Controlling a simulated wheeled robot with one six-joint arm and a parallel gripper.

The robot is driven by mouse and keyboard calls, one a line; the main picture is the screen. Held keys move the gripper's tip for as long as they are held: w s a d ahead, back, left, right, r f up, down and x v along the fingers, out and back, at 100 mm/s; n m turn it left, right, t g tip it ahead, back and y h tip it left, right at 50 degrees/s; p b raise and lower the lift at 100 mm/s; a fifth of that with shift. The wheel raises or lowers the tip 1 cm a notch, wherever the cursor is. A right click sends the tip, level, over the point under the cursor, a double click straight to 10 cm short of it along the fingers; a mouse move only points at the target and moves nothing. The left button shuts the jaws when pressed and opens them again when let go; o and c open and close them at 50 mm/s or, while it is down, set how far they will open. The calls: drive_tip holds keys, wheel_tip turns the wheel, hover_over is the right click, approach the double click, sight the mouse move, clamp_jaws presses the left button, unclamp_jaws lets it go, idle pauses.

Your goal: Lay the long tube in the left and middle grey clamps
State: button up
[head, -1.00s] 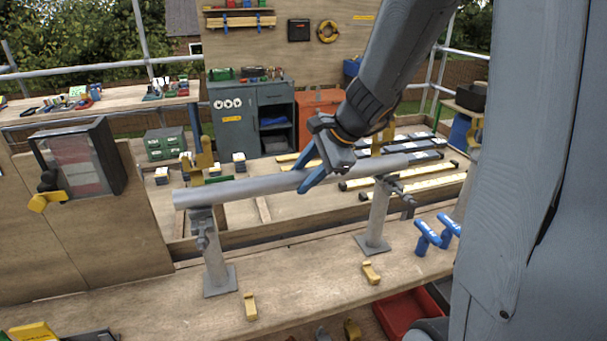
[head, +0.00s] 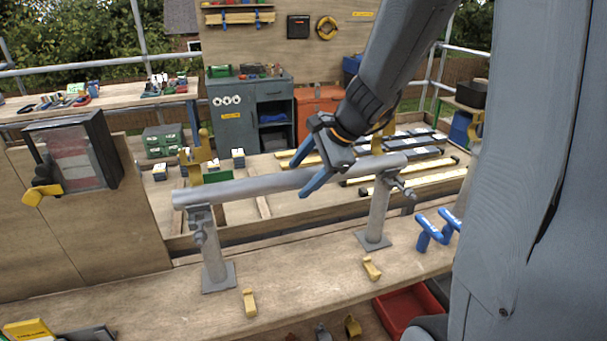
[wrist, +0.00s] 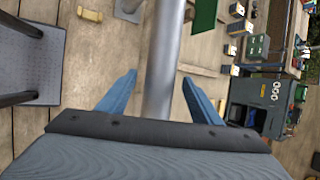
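The long grey tube (head: 250,186) lies nearly level across the left grey clamp (head: 202,218) and the middle grey clamp (head: 387,187), each on a post above the wooden bench. Its left end sticks out a little past the left clamp, and its right end reaches just past the middle clamp. Whether it is fully seated in the jaws is hard to tell. My gripper (head: 297,183) is open over the tube between the clamps. In the wrist view, the tube (wrist: 163,60) runs between my two blue fingers, with a gap on each side.
Blue-handled tools (head: 432,235) stand on the bench at right. Small yellow blocks (head: 249,302) lie along its front edge, and a red bin (head: 405,310) sits below. A dark box with a clear front (head: 75,155) is at left. Yellow-edged strips (head: 420,180) lie behind the tube.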

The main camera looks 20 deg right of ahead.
drive_tip(key=shift+s, duration=0.1)
drive_tip(key=v, duration=0.8)
drive_tip(key=s+a+f+n+g+h, duration=0.3)
drive_tip(key=s+f+n+g+h, duration=0.1)
drive_tip(key=s+f+n, duration=0.9)
drive_tip(key=f+n, duration=0.1)
drive_tip(key=n, duration=0.3)
drive_tip(key=shift+a+f+h, duration=0.2)
drive_tip(key=shift+h, duration=0.1)
drive_tip(key=shift+c, duration=0.3)
idle(0.6)
